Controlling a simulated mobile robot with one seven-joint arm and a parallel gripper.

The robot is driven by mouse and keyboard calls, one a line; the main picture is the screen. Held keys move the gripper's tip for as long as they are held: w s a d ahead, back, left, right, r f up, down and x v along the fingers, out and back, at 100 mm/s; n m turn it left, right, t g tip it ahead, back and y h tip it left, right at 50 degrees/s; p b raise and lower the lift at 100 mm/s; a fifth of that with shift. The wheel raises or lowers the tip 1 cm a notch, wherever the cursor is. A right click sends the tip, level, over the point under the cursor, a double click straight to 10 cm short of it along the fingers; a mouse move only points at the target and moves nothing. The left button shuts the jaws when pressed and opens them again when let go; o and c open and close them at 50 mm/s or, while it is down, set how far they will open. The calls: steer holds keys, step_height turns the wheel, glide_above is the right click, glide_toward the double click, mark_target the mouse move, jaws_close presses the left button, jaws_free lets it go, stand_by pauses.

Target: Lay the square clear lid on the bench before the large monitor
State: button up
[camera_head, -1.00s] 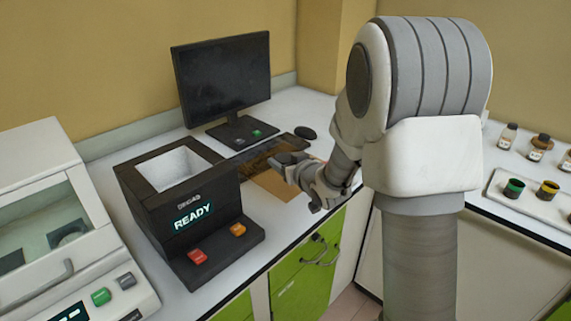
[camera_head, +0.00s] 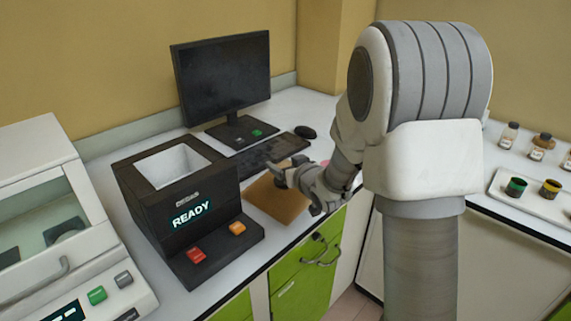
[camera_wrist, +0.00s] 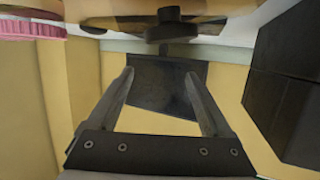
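A square see-through lid, amber-brown in this light (camera_head: 276,204), appears to lie flat on the bench in front of the large monitor (camera_head: 222,78), between the keyboard and the front edge. In the wrist view its tan sheet (camera_wrist: 112,8) and a dark round knob (camera_wrist: 171,15) show at the top, beyond my fingertips. My gripper (camera_wrist: 159,74) is open, with nothing between its fingers. In the head view my gripper (camera_head: 278,175) is just over the lid and covers part of it. The monitor appears inverted in the wrist view (camera_wrist: 160,90).
A black DEGAS bath (camera_head: 190,200) showing READY stands left of the lid, its top open. The keyboard (camera_head: 272,152) and mouse (camera_head: 305,131) are behind the lid. A pink round thing (camera_wrist: 30,28) is near my arm. A tray of small jars (camera_head: 530,200) stands at the right.

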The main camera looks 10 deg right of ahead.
steer(key=shift+o, duration=0.6)
steer(key=shift+r+p, duration=0.85)
steer(key=shift+p, duration=0.1)
steer(key=s+d+r+m+g+h, duration=0.1)
steer(key=s+d+r+g+h, duration=0.2)
steer(key=s, duration=0.7)
steer(key=s+d+r+m+g+h, duration=0.1)
steer(key=s+d+r, duration=0.3)
steer(key=s, duration=0.6)
steer(key=s+a+r+g, duration=0.1)
steer(key=s+a+g, duration=0.1)
steer(key=s, duration=0.6)
steer(key=s+a+r+g, duration=0.1)
steer(key=s+a+g, duration=0.1)
steer(key=s, duration=0.6)
steer(key=shift+a+m+g+y, duration=0.3)
steer(key=shift+a+y, duration=0.1)
steer(key=shift+a, duration=0.2)
